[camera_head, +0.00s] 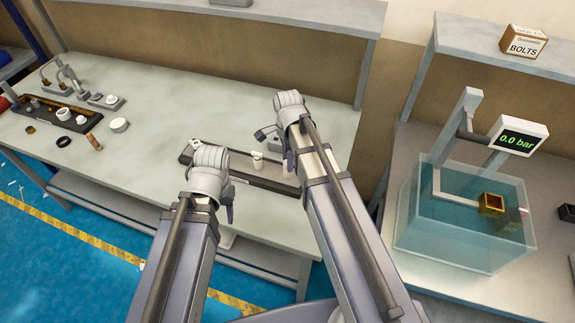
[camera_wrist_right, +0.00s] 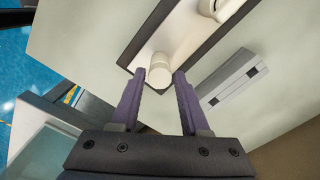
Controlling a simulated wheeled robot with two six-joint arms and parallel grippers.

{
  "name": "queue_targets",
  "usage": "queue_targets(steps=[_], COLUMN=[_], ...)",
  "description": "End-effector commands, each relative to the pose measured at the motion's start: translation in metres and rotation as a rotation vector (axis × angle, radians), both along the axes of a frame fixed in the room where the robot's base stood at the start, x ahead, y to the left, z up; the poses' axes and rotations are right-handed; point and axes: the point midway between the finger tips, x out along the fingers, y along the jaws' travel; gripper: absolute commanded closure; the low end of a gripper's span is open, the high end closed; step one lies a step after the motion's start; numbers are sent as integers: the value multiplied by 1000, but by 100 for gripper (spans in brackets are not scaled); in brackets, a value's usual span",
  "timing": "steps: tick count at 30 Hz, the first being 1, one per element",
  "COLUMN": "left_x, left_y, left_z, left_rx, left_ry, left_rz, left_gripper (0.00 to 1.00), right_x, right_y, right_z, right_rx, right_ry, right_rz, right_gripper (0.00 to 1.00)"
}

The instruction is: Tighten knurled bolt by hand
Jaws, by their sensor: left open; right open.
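A small white cylinder (camera_head: 257,160) stands in a dark-rimmed tray (camera_head: 262,181) on the workbench; I cannot make out knurling, so I cannot tell if it is the bolt. In the right wrist view the white cylinder (camera_wrist_right: 160,66) shows between and just beyond the fingertips of my right gripper (camera_wrist_right: 160,76). Those fingers are open and empty, and contact is not clear. In the head view my right gripper (camera_head: 288,158) is at the tray's right end. My left gripper (camera_head: 229,202) is near the tray's front left edge, with its fingers mostly hidden by the wrist.
A second white ring-like part (camera_wrist_right: 214,9) lies in the tray. A grey box (camera_wrist_right: 232,82) is beside it. Fittings and a dark tray (camera_head: 70,118) occupy the bench's left. At right stand a water tank (camera_head: 465,235), a pressure display (camera_head: 518,137) and a BOLTS box (camera_head: 523,42).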

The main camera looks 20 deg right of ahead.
Motion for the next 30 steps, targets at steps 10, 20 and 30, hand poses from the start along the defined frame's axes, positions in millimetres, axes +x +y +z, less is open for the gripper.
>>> queue_targets(steps=[10,20,30], left_x=[0,0,0], left_y=[0,0,0], left_z=[25,29,29], left_rx=[0,0,0], left_ry=[0,0,0], left_rz=[0,0,0], left_gripper=[50,50,50], right_x=[0,0,0], right_y=[0,0,0], right_z=[25,30,30], right_rx=[0,0,0], right_ry=[0,0,0], right_rz=[0,1,1], right_gripper=[55,55,21])
